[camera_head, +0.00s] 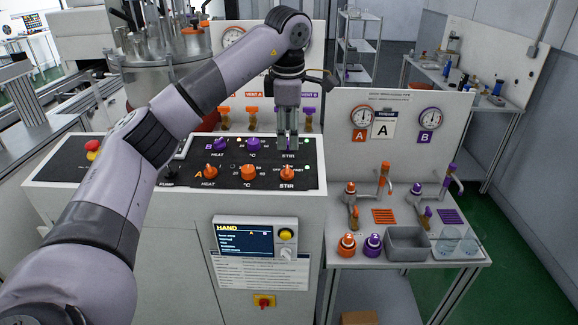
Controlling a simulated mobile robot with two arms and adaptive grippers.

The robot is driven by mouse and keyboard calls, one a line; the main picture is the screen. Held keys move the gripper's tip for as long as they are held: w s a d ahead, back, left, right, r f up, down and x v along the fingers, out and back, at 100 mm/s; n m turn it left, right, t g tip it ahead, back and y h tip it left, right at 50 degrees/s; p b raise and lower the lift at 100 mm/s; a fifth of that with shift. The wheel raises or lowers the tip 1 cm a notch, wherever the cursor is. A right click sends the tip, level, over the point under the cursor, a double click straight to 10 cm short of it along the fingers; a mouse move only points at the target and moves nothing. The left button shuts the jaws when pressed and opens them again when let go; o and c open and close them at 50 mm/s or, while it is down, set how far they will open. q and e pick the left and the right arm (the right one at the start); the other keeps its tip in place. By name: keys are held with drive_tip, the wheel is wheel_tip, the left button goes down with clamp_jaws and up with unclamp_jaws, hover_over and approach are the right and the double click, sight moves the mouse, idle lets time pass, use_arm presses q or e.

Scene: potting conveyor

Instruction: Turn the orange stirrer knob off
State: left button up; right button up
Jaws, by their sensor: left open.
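The orange stirrer knob (287,174) is at the right end of the front row on the black control panel (110,173), with OFF and FAST marks beside it. Its exact pointer direction is too small to tell. My left gripper (288,148) points down above the back row of the panel, just behind the orange stirrer knob in the picture. Its fingers are apart, and it appears clear of the orange knob. The fingers cover the back-row spot above the STIR label. My right gripper is out of view.
Orange heat (211,171) and temperature (248,172) knobs sit left of the stirrer knob; purple knobs (254,144) are behind. A red stop button (92,149) is at the far left. A screen (245,242) hangs on the front. Taps and a grey bin (407,247) stand right.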

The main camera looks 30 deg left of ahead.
sight(289, 169)
use_arm(q)
drive_tip(key=f, duration=0.3)
drive_tip(key=w+f+p, duration=0.1)
drive_tip(key=f, duration=0.2)
drive_tip(key=a+f+p, duration=0.1)
drive_tip(key=f, duration=0.2)
drive_tip(key=shift+w+f, duration=0.15)
drive_tip(key=shift+f, duration=0.2)
drive_tip(key=shift+w+f, duration=0.1)
drive_tip(key=shift+f, duration=0.65)
drive_tip(key=shift+c, duration=0.3)
drive_tip(key=c, duration=1.1)
